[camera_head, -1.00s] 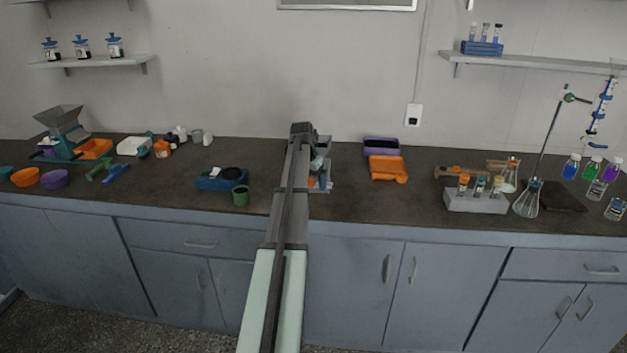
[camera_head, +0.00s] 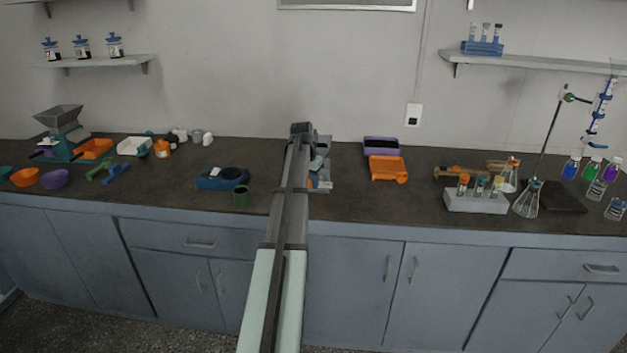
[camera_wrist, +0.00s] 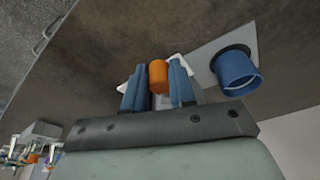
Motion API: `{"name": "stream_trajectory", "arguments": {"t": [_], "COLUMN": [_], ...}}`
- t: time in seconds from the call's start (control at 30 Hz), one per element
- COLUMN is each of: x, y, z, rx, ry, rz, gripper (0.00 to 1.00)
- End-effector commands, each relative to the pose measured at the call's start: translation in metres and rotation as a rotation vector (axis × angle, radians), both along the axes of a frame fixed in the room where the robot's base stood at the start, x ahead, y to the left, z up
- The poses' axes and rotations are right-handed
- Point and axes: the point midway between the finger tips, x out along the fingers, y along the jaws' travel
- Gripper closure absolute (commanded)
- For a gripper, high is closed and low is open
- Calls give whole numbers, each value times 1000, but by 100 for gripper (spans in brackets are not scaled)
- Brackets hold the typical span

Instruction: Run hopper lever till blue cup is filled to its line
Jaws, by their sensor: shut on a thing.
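In the wrist view my gripper (camera_wrist: 157,84) has its two blue fingers closed on either side of an orange cylindrical knob (camera_wrist: 158,74), which looks like the hopper lever's end. A white part shows behind the fingers. The blue cup (camera_wrist: 236,68) stands to the right of the fingers, apart from them, on a black disc of a grey plate (camera_wrist: 207,57). Its fill line and the level inside cannot be made out. In the head view my arm covers most of the grey apparatus (camera_head: 324,146), and the fingers and cup are hidden.
An orange tray (camera_head: 387,167) and a purple tray (camera_head: 381,146) are to the right. A tube rack (camera_head: 475,202) and flasks stand farther right.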

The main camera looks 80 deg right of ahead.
Motion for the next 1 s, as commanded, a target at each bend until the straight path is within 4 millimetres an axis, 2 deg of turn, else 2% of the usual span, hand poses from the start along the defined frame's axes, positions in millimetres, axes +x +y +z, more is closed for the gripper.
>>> {"name": "stream_trajectory", "arguments": {"t": [0.33, 0.8, 1.0], "x": [-2, -24, -27], "y": [0, 6, 6], "z": [0, 0, 0], "rx": [0, -1, 0], "ry": [0, 1, 2], "rz": [0, -1, -1], "gripper": [87, 85, 84]}}
